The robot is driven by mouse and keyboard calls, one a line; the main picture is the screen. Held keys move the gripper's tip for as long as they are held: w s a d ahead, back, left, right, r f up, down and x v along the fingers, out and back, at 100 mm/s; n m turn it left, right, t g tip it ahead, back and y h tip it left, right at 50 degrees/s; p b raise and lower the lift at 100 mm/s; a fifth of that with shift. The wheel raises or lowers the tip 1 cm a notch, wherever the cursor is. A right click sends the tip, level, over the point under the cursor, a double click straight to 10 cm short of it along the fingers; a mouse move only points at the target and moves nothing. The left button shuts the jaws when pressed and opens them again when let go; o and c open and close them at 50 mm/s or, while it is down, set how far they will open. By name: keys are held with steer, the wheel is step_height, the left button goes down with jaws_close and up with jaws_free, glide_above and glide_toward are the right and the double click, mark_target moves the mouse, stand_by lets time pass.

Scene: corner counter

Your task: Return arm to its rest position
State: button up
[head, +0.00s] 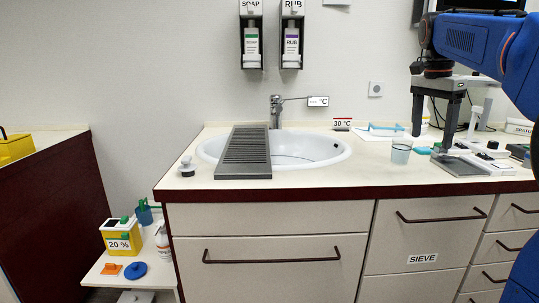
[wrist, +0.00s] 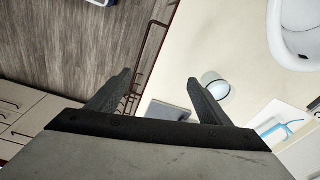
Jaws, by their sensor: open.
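My blue arm (head: 465,40) reaches in from the upper right in the head view. My gripper (head: 432,140) hangs from it, fingers pointing down, over the right part of the counter. In the wrist view my gripper (wrist: 160,80) shows two dark fingers spread wide apart with nothing between them. The clear cup (head: 401,152) stands on the counter just left of the gripper, apart from it. The cup also shows in the wrist view (wrist: 216,86), close beside the right finger.
A sink (head: 330,150) with a grey drain rack (head: 246,150) lies left. A balance (head: 460,166) and small items crowd the counter at right. The counter's front edge (head: 300,194) drops to drawers.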

steer(key=s+a+f+n+t, duration=0.1)
steer(key=s+a+f+n, duration=0.3)
steer(key=s+f, duration=0.5)
steer(key=s+a+f+n+t+y, duration=0.1)
steer(key=s+a+f+n, duration=0.4)
steer(key=s+f, duration=0.5)
steer(key=s+a+f+n+t, duration=0.2)
steer(key=s+a+f+n, duration=0.3)
steer(key=s+f, duration=0.5)
steer(key=shift+s+a+f+n, duration=0.2)
steer(key=shift+a+f+n, duration=0.1)
steer(key=shift+n, duration=0.2)
